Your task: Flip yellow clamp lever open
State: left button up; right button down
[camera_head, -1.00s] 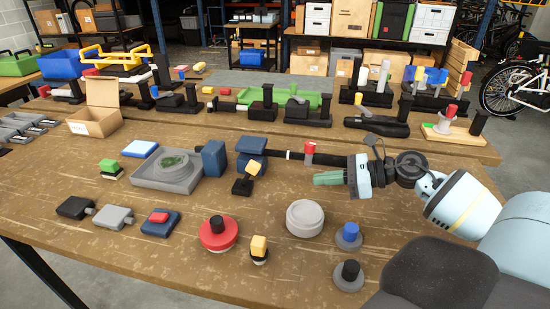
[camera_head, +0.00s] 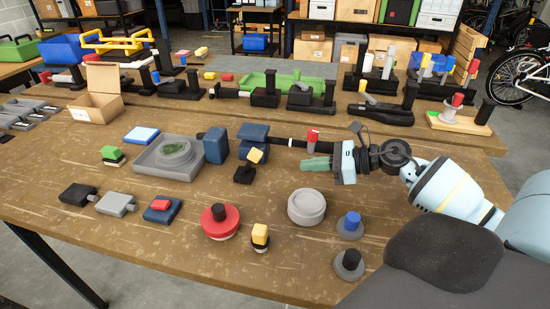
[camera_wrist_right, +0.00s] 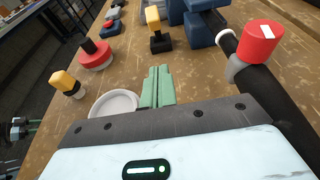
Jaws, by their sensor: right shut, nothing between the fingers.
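The yellow clamp lever (camera_head: 256,155) stands tilted on a small black base (camera_head: 244,174), beside the dark blue clamp blocks on the workbench. In the right wrist view the yellow lever (camera_wrist_right: 153,17) is upright above its black base (camera_wrist_right: 160,43), beyond the fingertips. My right gripper (camera_head: 304,164) has green fingers, closed together and empty. It is to the right of the lever, with a clear gap between them. In the right wrist view the closed fingers (camera_wrist_right: 158,74) point toward the black base.
A black tube with a red clamp piece (camera_head: 312,136) runs just behind my right gripper. A grey round dish (camera_head: 306,206), a red knob (camera_head: 220,221) and a yellow-topped knob (camera_head: 260,234) stand nearer the front. The bench surface between fingertips and lever is bare.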

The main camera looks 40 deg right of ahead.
aim_at(250, 161)
jog(key=p+x, duration=0.1)
jog(key=x, duration=0.5)
jog(key=shift+w+a+r, duration=0.1)
jog(key=shift+w+a, duration=0.1)
jog(key=shift+w+a+r+p, duration=0.5)
jog(key=shift+w+a+r, duration=0.15)
jog(key=shift+w+r, duration=0.15)
pick_arm(q)
jog(key=shift+w+r, duration=0.35)
jog(key=shift+r, duration=0.4)
jog(key=shift+w+r, duration=0.3)
jog(key=shift+r, duration=0.4)
pick_arm(e)
jog(key=shift+w+a, duration=0.4)
pick_arm(q)
jog(key=shift+w+a, duration=0.1)
jog(key=shift+a, duration=0.05)
pick_arm(e)
jog(key=shift+d, duration=0.15)
